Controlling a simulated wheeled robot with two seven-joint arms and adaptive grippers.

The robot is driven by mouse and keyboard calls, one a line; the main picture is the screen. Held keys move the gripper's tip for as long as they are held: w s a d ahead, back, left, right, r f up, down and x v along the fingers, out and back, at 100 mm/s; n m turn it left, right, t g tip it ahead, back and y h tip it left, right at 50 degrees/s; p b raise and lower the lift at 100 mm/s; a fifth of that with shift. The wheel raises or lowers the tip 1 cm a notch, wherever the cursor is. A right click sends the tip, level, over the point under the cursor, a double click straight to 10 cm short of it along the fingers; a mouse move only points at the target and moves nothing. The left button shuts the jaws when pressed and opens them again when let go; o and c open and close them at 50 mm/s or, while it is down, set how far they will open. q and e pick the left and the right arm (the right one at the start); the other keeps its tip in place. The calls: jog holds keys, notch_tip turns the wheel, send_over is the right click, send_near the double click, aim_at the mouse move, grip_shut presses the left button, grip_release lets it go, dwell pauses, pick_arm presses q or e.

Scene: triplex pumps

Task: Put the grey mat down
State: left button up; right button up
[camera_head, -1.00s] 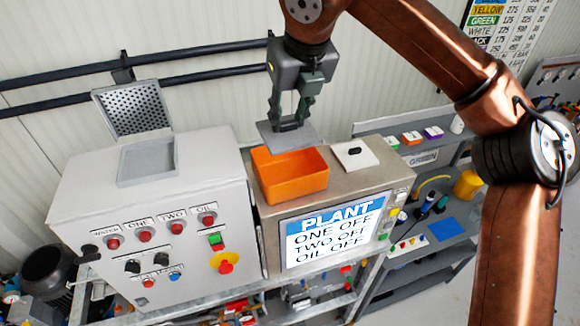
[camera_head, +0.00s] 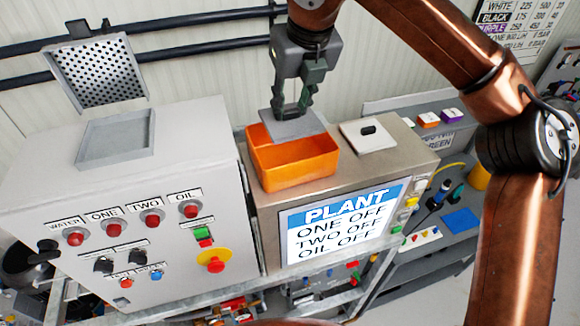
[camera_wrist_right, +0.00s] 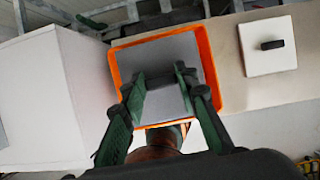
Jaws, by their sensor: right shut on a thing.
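The grey mat (camera_head: 293,126) is a thin, flat, roughly level sheet. My right gripper (camera_head: 289,110) is shut on it from above and holds it at the back part of the orange box (camera_head: 293,170). The mat hides part of the box's back rim; its exact height over the box is hard to tell. In the right wrist view the mat (camera_wrist_right: 165,50) shows between and beyond the fingers of the right gripper (camera_wrist_right: 160,75), framed by the box's orange rim (camera_wrist_right: 206,60). My left gripper is not in view.
The box stands on a metal cabinet with a PLANT screen (camera_head: 340,225). A white plate with a black handle (camera_head: 368,135) lies right of the box. A grey control cabinet (camera_head: 130,190) with an open perforated lid (camera_head: 97,72) stands on the left.

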aim_at(297, 128)
notch_tip(297, 128, down, 11)
jog(key=shift+s+r, duration=0.1)
jog(key=shift+r, duration=0.05)
dwell(0.4)
jog(key=o, duration=1)
jog(key=shift+o, duration=0.2)
jog(key=shift+r+p, duration=0.15)
jog(key=shift+p, duration=0.2)
jog(key=b+v, duration=0.1)
jog(key=v, duration=1.1)
